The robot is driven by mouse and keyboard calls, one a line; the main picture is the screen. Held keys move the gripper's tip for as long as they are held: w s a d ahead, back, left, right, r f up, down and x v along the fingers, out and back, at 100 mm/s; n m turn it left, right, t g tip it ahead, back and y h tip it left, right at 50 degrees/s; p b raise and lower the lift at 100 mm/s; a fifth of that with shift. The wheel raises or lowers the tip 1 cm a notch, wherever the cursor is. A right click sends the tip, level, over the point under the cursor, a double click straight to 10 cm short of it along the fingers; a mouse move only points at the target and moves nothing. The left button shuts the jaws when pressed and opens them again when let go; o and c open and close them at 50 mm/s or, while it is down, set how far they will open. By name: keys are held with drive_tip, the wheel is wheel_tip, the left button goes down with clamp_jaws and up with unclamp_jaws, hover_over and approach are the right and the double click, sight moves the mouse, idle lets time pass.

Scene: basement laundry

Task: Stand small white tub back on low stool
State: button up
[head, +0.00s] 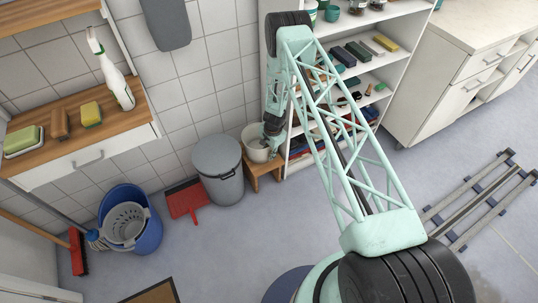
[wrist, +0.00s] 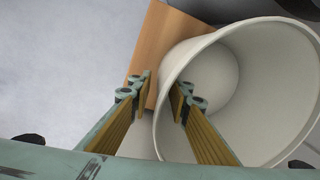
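The small white tub (head: 256,148) is at the low wooden stool (head: 264,171), with its opening facing up. It appears to stand upright on the stool top; its base is hidden in the head view. In the wrist view the tub (wrist: 246,120) fills the right side, and the stool top (wrist: 160,45) shows beyond it. My gripper (head: 271,136) is at the tub's rim. In the wrist view my gripper's fingers (wrist: 161,85) straddle the tub wall, the right one inside and the left one outside, with a gap between them.
A grey lidded bin (head: 219,166) stands close left of the stool. A white shelf unit (head: 338,110) with several items is close on the right. A red dustpan (head: 184,200) and a blue bucket (head: 147,232) are further left.

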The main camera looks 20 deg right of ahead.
drive_tip(key=shift+r, duration=0.2)
idle(0.3)
wheel_tip(320, 180, up, 12)
drive_tip(key=s+p, duration=0.1)
drive_tip(key=p, duration=0.1)
drive_tip(key=shift+s+d, duration=0.15)
drive_tip(key=shift+d, duration=0.15)
idle(0.4)
idle(0.7)
